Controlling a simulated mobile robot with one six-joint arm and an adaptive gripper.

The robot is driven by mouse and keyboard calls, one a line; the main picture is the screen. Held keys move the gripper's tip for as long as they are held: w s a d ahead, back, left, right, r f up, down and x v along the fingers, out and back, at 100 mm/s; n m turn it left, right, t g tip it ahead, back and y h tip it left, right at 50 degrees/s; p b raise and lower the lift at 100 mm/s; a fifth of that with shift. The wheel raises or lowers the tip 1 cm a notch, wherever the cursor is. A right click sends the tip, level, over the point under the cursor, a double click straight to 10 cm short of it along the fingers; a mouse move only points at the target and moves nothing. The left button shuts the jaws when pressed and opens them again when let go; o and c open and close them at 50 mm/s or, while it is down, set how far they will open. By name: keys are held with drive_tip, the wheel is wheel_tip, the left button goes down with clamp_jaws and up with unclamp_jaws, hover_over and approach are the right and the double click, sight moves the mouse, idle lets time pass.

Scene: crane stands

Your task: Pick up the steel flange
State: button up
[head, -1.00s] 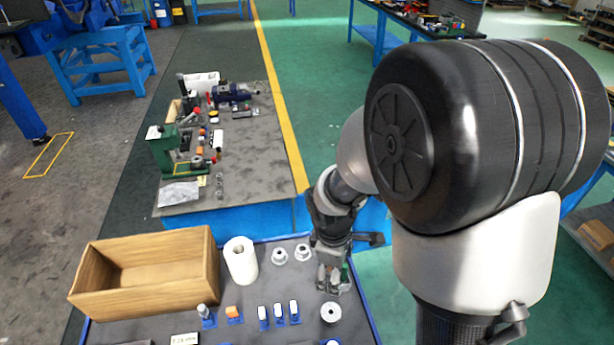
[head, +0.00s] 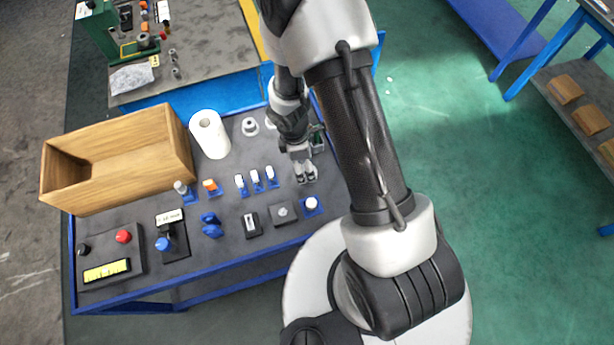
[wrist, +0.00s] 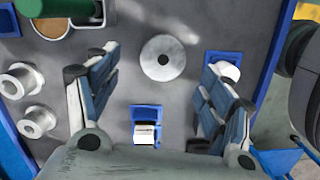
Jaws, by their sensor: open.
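In the wrist view a round steel flange (wrist: 163,57) with a small centre hole lies flat on the dark table top. My gripper (wrist: 157,68) is open above it, with one finger on each side of the flange in the picture and nothing between them in contact. In the head view my gripper (head: 305,177) points down over the right part of the table, and this flange is hidden there. Two more flange-like grey parts, an upper one (wrist: 14,83) and a lower one (wrist: 36,121), stand at the left of the wrist view.
A blue-and-white part (wrist: 146,125) and another blue holder (wrist: 222,66) sit close to the fingers. The blue-edged table also bears a wooden box (head: 120,160), a white paper roll (head: 210,135) and several switches. A green cylinder (wrist: 42,5) is at the wrist view's top left.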

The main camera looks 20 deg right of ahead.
drive_tip(key=shift+s+d+f+b, duration=0.15)
drive_tip(key=shift+f+b, duration=0.85)
drive_tip(key=shift+f, duration=0.5)
drive_tip(key=shift+s+d+f+b, duration=0.1)
drive_tip(key=shift+f+b, duration=0.85)
drive_tip(key=shift+f, duration=0.5)
drive_tip(key=c, duration=1.6)
